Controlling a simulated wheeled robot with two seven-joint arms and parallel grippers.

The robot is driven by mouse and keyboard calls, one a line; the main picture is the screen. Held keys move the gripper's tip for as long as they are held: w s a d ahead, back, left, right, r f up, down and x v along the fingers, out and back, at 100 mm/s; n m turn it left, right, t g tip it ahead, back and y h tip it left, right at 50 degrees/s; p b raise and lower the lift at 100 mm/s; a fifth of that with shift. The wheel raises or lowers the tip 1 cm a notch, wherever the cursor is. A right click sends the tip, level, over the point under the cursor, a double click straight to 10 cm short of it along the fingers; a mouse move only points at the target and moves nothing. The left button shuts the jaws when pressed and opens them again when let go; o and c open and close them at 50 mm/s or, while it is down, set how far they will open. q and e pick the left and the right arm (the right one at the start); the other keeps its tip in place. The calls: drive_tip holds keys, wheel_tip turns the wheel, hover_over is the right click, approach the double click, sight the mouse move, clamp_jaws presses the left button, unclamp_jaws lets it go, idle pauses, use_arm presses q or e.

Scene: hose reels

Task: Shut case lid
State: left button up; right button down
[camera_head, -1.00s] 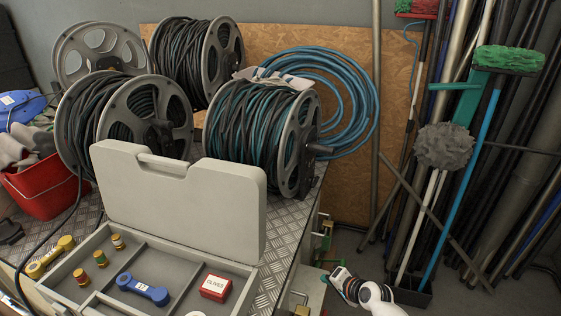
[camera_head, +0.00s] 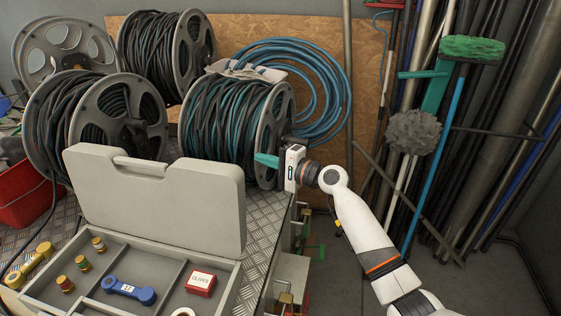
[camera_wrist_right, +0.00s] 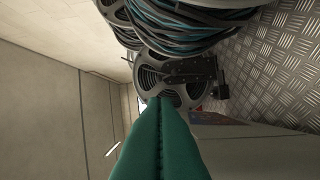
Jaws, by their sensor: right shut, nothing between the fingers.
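A grey case (camera_head: 142,250) stands open on the metal work surface. Its lid (camera_head: 155,197) is upright at the back, with a handle cutout in its top edge. In its compartments are a blue wrench-like tool (camera_head: 128,291), a red box labelled OLIVER (camera_head: 201,283) and several small coloured cylinders (camera_head: 82,263). My right gripper (camera_head: 264,160) is shut and empty, right of the lid's top corner and apart from it, in front of a hose reel. Its green fingers (camera_wrist_right: 160,145) are pressed together in the right wrist view. My left gripper is not in view.
Several hose reels (camera_head: 237,125) stand behind the lid, and a coiled blue hose (camera_head: 325,90) leans on the board. A red bucket (camera_head: 25,203) is at the left. Poles and brooms (camera_head: 470,50) stand at the right. The diamond-plate surface (camera_head: 262,235) is bare right of the case.

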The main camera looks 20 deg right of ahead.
drive_tip(key=a+p, duration=0.1)
drive_tip(key=s+a, duration=0.1)
drive_tip(key=a+p, duration=0.1)
drive_tip(key=shift+s+a+r+p, duration=0.15)
drive_tip(key=shift+s+a+p, duration=0.05)
drive_tip(key=shift+s+p, duration=0.15)
drive_tip(key=shift+s, duration=0.15)
